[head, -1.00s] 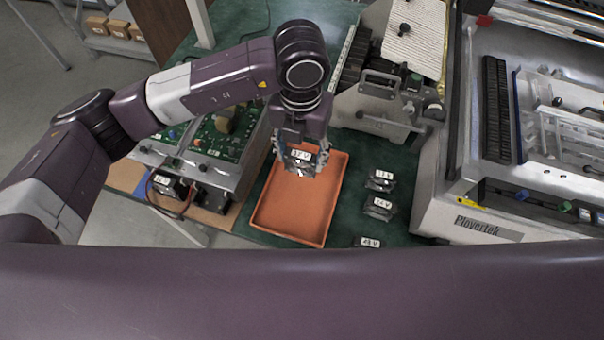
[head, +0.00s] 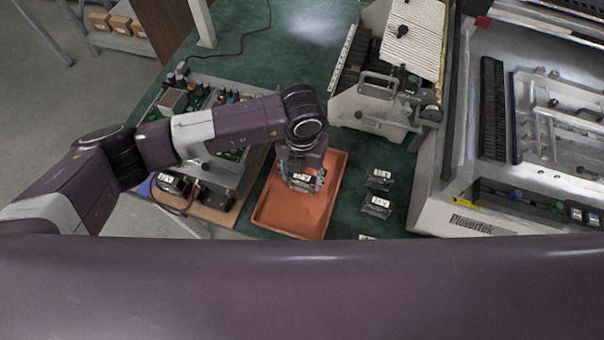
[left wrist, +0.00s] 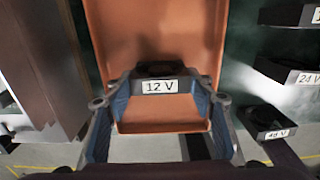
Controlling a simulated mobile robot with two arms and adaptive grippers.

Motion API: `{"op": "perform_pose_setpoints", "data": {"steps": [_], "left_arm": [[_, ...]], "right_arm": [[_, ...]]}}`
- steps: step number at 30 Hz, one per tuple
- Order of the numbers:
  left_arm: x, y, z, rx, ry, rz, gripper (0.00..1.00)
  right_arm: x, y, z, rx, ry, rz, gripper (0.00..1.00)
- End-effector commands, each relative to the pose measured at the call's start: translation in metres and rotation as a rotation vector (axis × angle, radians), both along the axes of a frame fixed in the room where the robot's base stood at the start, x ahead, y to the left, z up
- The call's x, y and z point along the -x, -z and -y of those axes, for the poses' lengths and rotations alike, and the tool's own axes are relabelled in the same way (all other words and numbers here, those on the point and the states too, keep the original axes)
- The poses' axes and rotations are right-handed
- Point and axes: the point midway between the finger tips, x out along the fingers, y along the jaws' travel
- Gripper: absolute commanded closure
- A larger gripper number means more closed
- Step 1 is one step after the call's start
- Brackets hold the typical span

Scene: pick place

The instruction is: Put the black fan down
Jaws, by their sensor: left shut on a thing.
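The black fan (head: 302,178), with a white "12 V" label, is between the fingers of my left gripper (head: 303,184). The gripper is shut on it; the left wrist view shows the blue-grey fingers on both sides of the fan (left wrist: 158,86). Both are over the inside of the orange tray (head: 285,222), right of its left rim. The tray also fills the middle of the left wrist view (left wrist: 150,28). I cannot tell whether the fan touches the tray floor. My right gripper is not in view.
Right of the tray, similar black labelled parts (head: 379,178) (head: 376,206) stand in a column on the green bench mat (head: 270,45). A circuit board fixture (head: 215,172) lies left of the tray. A metal feeder device (head: 380,105) and a large grey machine (head: 470,222) stand to the right.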

Motion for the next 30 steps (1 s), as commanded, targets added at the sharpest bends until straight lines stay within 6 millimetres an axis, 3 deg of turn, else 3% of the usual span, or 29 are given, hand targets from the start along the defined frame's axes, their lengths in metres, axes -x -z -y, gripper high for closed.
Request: {"op": "perform_pose_setpoints", "data": {"steps": [3, 4, 9, 21, 30], "left_arm": [[0.0, 0.004, 0.0, 0.0, 0.0, 0.0, 0.69], [0.0, 0.004, 0.0, 0.0, 0.0, 0.0, 0.49], [0.0, 0.002, 0.0, -0.001, -0.001, 0.0, 0.32], [-0.001, -0.005, 0.0, 0.001, 0.0, 0.002, 0.32], [-0.002, -0.066, 0.0, 0.002, 0.001, 0.006, 0.32]], "right_arm": [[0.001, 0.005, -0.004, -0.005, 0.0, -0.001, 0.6], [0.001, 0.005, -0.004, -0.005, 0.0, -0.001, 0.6], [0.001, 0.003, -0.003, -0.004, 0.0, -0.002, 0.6], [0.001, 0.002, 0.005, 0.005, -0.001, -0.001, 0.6], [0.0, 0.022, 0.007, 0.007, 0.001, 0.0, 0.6]]}}
